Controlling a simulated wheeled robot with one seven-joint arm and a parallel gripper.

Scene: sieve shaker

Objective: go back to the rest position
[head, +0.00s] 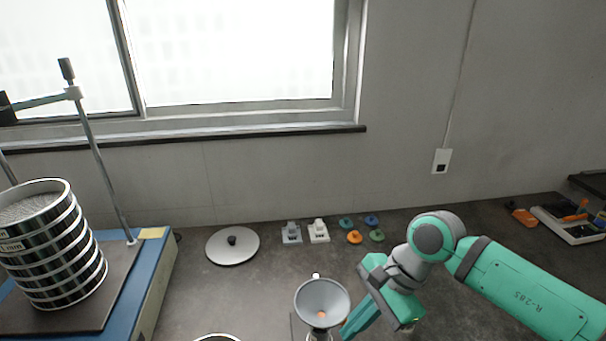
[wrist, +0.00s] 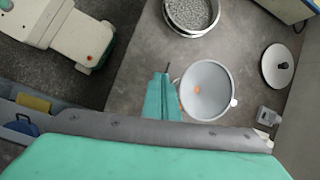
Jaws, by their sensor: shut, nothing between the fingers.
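My gripper (head: 352,322) is low over the front of the bench in the head view, its teal fingers pointing down and left, beside a grey funnel (head: 322,297). In the wrist view the fingers (wrist: 161,80) are closed together with nothing between them. The lower ends of the fingers are cut off by the frame edge in the head view.
A sieve stack (head: 62,255) stands on the blue-edged shaker (head: 158,262) at left. A round lid (head: 232,247), two small blocks (head: 291,234) and several coloured knobs (head: 354,237) lie along the back. A round container of grey granules (wrist: 192,14) sits near the funnel. An orange-handled tray (head: 568,225) is far right.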

